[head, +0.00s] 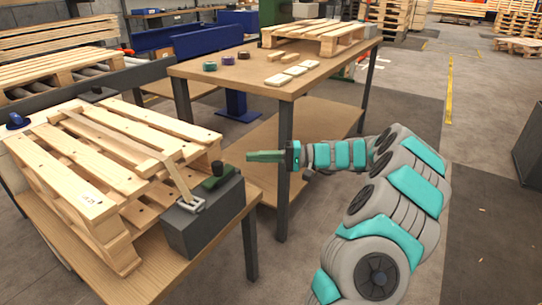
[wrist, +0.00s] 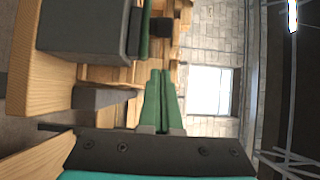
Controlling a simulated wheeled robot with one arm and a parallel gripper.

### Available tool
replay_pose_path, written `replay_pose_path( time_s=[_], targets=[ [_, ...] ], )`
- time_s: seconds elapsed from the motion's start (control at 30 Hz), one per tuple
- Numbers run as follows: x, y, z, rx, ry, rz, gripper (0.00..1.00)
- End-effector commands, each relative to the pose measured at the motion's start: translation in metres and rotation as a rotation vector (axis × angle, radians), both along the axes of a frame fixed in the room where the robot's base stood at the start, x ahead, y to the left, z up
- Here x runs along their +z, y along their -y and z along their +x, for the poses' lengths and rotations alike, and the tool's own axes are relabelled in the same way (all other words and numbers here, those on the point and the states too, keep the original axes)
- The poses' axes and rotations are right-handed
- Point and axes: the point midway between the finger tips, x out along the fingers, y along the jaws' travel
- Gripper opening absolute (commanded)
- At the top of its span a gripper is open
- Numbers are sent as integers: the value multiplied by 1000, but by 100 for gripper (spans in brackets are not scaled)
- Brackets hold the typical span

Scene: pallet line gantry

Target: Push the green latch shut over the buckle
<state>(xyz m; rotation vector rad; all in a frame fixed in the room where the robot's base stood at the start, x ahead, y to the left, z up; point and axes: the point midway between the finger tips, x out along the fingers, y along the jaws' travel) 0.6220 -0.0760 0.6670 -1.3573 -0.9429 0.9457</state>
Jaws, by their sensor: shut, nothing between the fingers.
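The green latch (head: 213,182) with a black knob (head: 217,167) sits on top of a dark grey block (head: 205,222) at the pallet's near right corner. The metal buckle (head: 191,205) lies on the same block, left of the latch, with a pale strap (head: 178,180) running into it. The latch appears beside the buckle, not over it; its exact tilt is unclear. My gripper (head: 250,157) has green fingers, shut and empty, just right of the knob, apparently apart from it. In the wrist view, the fingers (wrist: 160,72) point toward the latch (wrist: 146,30) and knob (wrist: 160,26); the buckle is hidden.
The wooden pallet (head: 100,150) rests on a wooden table (head: 150,285) and carries the strap. A second table (head: 225,72) behind holds small spools, pale blocks and another pallet; its leg (head: 284,170) stands behind my gripper. The floor at right is mostly clear.

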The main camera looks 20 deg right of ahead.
Motion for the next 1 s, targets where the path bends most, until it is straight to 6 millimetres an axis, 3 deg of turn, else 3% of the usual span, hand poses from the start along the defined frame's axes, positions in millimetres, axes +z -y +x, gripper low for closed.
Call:
replay_pose_path(
  time_s=[0.13, 0.4, 1.0],
  targets=[
    [2, -29, 9, 5, -1, 4, 0],
    [3, -55, -4, 3, 1, 5, 0],
    [0, -64, -8, 0, 1, 2, 0]
  ],
)
